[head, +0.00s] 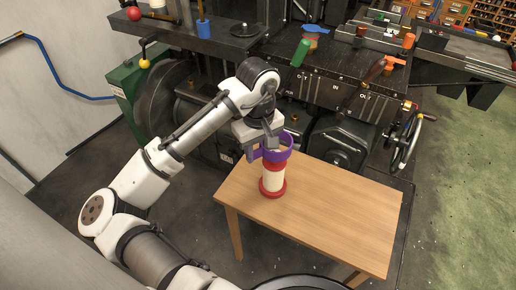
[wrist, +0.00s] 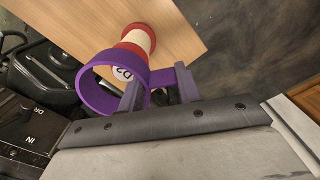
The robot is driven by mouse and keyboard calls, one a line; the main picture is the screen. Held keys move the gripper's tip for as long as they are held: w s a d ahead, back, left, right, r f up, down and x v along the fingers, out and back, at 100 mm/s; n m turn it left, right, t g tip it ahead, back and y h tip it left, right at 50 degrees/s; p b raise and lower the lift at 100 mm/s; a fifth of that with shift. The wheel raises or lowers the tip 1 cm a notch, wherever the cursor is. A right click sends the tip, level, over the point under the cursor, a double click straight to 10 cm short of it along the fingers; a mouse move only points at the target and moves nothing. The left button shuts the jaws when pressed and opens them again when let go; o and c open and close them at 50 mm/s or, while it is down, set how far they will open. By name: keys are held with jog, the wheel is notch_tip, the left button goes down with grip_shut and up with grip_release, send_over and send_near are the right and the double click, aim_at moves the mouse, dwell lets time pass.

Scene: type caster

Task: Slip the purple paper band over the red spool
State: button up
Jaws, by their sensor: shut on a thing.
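The red spool (head: 272,181), with red flanges and a cream middle, stands upright near the left end of the wooden table. It also shows in the wrist view (wrist: 138,39). The purple paper band (head: 285,154) is an open ring at the spool's top end; it also shows in the wrist view (wrist: 98,99). My gripper (head: 265,148) is shut on the band's side, with its fingers (wrist: 158,90) beside the ring. A white label (wrist: 122,73) marked D2 shows within the ring's outline. I cannot tell whether the spool's top is inside the band or just below it.
The wooden table (head: 335,215) is bare to the right of the spool. A large dark machine (head: 335,95) with levers and a handwheel (head: 405,138) stands behind the table. Green floor (head: 465,180) is open at the right.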

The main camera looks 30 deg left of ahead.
jog(key=shift+f+b, duration=1.5)
jog(key=shift+f, duration=1.2)
jog(key=o, duration=1)
jog(key=shift+r, duration=0.1)
notch_tip(320, 180, up, 6)
jog(key=p, duration=0.7)
